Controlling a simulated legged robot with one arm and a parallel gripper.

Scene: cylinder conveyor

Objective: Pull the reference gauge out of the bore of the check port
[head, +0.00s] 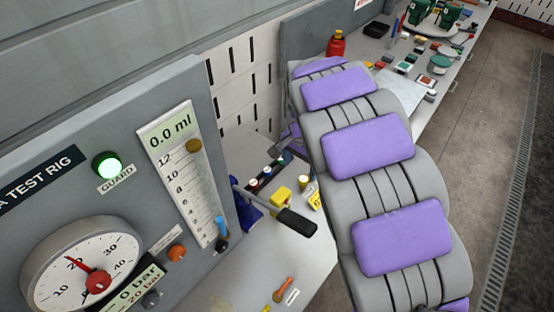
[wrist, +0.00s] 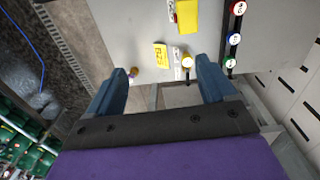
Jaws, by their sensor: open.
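My gripper (wrist: 162,68) is open in the wrist view, with two blue fingers spread apart and nothing between them. It points at the grey bench top. A small brass-coloured piece (wrist: 133,71) is near the left fingertip.
A black rack (wrist: 233,45) holds red, green and blue ringed knobs. A larger yellow block (wrist: 186,16) is near it. In the head view, the test rig panel (head: 60,215) stands left with a lit green lamp (head: 107,165) and a black-handled lever (head: 296,221) sticking out.

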